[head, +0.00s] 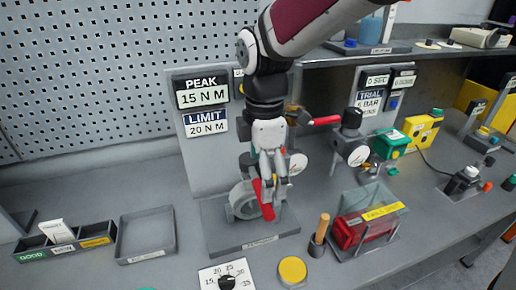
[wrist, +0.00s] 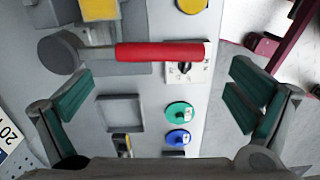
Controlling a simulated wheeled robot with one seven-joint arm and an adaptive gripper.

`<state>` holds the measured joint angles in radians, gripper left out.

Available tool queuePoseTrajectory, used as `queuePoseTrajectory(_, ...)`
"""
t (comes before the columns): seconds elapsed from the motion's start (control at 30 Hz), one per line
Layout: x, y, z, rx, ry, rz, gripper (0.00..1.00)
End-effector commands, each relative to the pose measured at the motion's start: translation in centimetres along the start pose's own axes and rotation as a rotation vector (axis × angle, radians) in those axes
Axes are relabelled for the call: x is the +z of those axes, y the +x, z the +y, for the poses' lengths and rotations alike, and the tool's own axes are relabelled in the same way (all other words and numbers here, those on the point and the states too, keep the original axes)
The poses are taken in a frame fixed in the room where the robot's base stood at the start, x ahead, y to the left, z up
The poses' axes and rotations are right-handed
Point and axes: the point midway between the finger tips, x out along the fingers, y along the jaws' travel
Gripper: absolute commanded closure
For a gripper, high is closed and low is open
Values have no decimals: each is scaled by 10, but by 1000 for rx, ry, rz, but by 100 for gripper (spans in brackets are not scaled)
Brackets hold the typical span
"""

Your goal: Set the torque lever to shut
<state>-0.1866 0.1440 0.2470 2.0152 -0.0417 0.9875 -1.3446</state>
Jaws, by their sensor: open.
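The torque lever has a red handle (head: 264,199) on a grey round body (head: 243,201), mounted on a dark base plate under the PEAK and LIMIT panel. In the wrist view the red handle (wrist: 160,52) lies crosswise, with its pivot at the left. My gripper (head: 272,182) is at the lever in the head view, pointing down and hiding part of it. In the wrist view my gripper (wrist: 160,92) has its fingers wide apart, with nothing between the pads. The handle appears ahead of the fingers; contact cannot be told.
A dial card (head: 227,277), a yellow disc (head: 292,270) and a wooden-handled tool (head: 321,229) stand in front. A clear bin with red contents (head: 366,229) is at the right. An empty grey tray (head: 146,235) lies left. Another red handle (head: 326,120) is behind.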

Motion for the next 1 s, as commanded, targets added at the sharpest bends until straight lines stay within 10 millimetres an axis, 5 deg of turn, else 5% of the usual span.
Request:
queuePoseTrajectory(0.3, 0, 47, 0, -2, 0, -1, 0)
queuePoseTrajectory(0.73, 0, 57, 0, 1, 1, 0, 0)
queuePoseTrajectory(1.0, 0, 57, 0, 0, 1, 0, 58)
